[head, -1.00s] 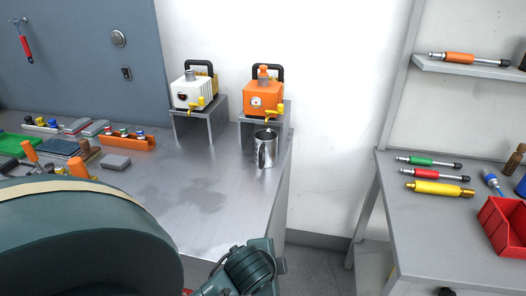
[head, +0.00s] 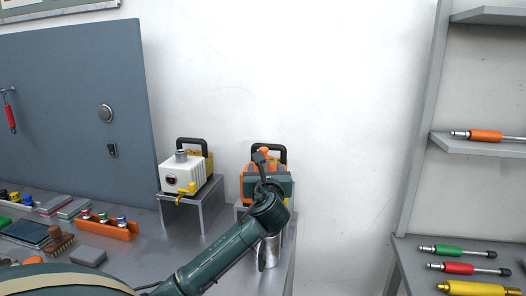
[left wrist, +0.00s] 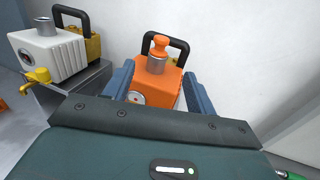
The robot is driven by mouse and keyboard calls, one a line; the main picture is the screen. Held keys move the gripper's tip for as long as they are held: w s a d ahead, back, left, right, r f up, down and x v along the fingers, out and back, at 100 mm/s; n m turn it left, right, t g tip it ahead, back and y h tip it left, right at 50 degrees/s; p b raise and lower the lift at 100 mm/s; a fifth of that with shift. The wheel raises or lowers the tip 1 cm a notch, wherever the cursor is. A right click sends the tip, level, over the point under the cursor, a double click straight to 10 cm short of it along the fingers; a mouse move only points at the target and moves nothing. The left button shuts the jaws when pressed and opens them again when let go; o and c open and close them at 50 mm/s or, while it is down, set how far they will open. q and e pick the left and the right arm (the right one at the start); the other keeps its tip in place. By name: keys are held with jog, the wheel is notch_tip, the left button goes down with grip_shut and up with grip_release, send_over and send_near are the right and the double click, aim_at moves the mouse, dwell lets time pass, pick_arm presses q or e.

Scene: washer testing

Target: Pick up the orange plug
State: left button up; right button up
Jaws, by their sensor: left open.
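The orange plug (left wrist: 172,46) is a knobbed cap on the silver neck on top of the orange machine (left wrist: 152,80). My right gripper is not in view.
A white machine (head: 183,175) stands on a metal stand left of the orange one. A metal mug (head: 268,254) is partly behind my left arm. An orange tray (head: 104,228) and a brush (head: 58,244) lie on the bench at left. Shelves with coloured tools are at right.

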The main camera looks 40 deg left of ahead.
aim_at(263, 148)
pick_arm(q)
jog(key=x, duration=0.8)
jog(key=shift+r+p, duration=0.2)
jog(key=shift+p, duration=0.1)
jog(key=shift+r+p+x, duration=0.15)
jog(key=shift+p+x, duration=0.05)
jog(key=shift+x, duration=1.15)
jog(key=shift+r+p+x, duration=0.15)
jog(key=shift+p+x, duration=0.05)
jog(key=shift+x, duration=1.15)
jog(key=shift+c, duration=0.4)
jog(key=c, duration=1)
